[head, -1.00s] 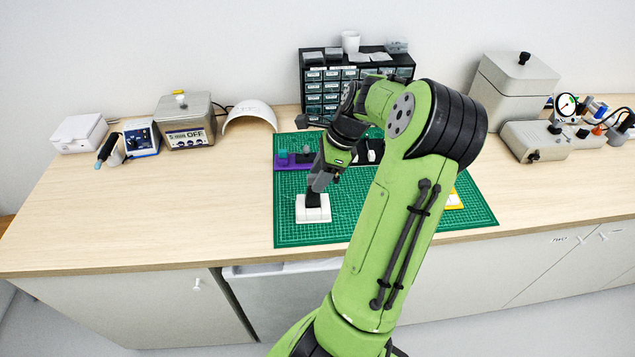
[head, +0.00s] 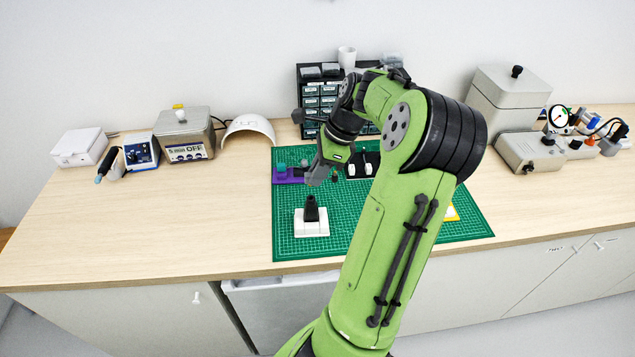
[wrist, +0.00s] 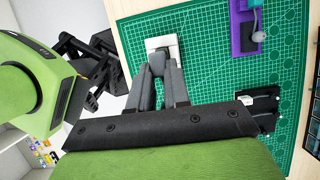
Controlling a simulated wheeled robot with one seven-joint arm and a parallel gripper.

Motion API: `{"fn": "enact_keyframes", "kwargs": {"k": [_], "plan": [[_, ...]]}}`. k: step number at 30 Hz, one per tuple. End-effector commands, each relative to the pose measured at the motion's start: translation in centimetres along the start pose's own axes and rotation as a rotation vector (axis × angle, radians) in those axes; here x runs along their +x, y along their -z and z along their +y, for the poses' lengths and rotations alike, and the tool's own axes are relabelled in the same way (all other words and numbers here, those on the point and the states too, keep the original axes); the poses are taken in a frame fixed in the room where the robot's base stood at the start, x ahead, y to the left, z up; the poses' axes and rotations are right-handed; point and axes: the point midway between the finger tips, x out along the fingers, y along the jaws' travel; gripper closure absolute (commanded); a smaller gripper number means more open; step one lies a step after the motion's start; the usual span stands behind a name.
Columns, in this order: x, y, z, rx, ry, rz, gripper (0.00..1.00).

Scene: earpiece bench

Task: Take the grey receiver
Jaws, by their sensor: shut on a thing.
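My gripper (head: 318,176) hangs above the green mat, shut on a grey piece, which I take to be the grey receiver (wrist: 157,63). In the wrist view it shows between the fingertips. In the head view my gripper blends with it, so its outline is hard to tell. Below stands a white block (head: 311,226) with a black upright post (head: 311,207); the gripper is apart from it. The block also shows beyond the fingertips in the wrist view (wrist: 171,43).
A purple holder (head: 288,177) with a teal piece (head: 281,168) lies on the green cutting mat (head: 292,248). A black tray with white pieces (head: 359,169) is beside it. A dark drawer cabinet (head: 310,101) stands behind.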

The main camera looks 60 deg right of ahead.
Motion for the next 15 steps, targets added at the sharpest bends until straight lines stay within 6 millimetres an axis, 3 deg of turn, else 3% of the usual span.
{"fn": "enact_keyframes", "kwargs": {"k": [1,6,15], "plan": [[-1.6,-0.6,-0.1,0.000,0.003,0.001,1.00],[-4.2,-1.7,-0.1,0.000,0.001,0.000,1.00],[-5.4,-2.2,0.0,0.001,-0.001,-0.001,1.00]]}}
